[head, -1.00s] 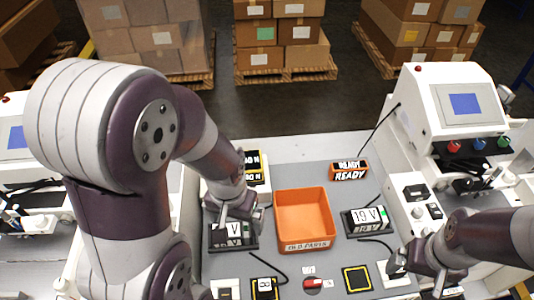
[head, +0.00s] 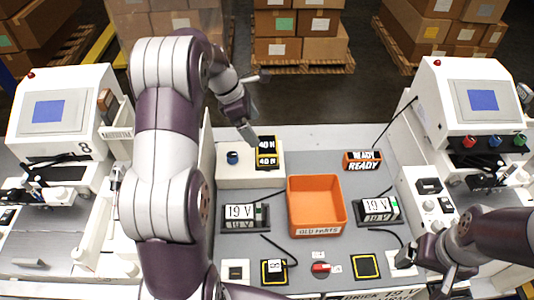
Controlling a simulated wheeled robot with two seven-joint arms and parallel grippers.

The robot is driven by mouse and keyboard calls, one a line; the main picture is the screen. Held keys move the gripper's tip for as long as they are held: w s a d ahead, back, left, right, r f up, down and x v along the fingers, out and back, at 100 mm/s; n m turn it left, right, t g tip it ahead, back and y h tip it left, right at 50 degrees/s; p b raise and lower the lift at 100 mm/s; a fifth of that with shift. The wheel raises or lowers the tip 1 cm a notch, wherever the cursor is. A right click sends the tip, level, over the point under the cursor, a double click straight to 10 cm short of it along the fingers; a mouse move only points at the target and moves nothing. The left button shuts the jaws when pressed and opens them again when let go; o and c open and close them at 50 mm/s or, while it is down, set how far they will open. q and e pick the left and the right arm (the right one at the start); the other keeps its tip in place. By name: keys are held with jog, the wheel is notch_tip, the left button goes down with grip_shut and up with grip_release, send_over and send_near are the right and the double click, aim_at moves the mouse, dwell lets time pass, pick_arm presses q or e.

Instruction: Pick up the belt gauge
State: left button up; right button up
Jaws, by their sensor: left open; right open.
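A black and yellow device reading "40 N" (head: 267,152), which looks like the belt gauge, sits at the right end of a white block (head: 235,179) at the back left of the bench. My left gripper (head: 249,132) is open and points down just left of and above it. I cannot tell whether its fingertips touch the gauge. My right gripper (head: 440,266) is open and low over the front right of the bench, far from the gauge.
A blue knob (head: 232,158) is left of the gauge on the block. An orange "OLD PARTS" bin (head: 316,205) stands mid-bench between two "19 V" meters (head: 245,217) (head: 379,210). White machines flank the bench.

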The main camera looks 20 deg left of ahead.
aim_at(266, 145)
pick_arm(q)
jog(key=b+x, duration=0.1)
jog(key=x, duration=0.4)
jog(key=shift+w+f+b, duration=0.2)
jog(key=shift+f+b, duration=0.1)
jog(key=shift+d+f, duration=0.1)
jog(key=shift+f, duration=0.2)
jog(key=p+x, duration=0.1)
jog(key=x, duration=0.3)
jog(key=shift+p, duration=0.4)
jog(key=shift+w+f, duration=0.2)
jog(key=shift+f, duration=0.1)
jog(key=c, duration=0.9)
pick_arm(e)
jog(key=shift+w+f, duration=0.1)
jog(key=shift+f, duration=0.85)
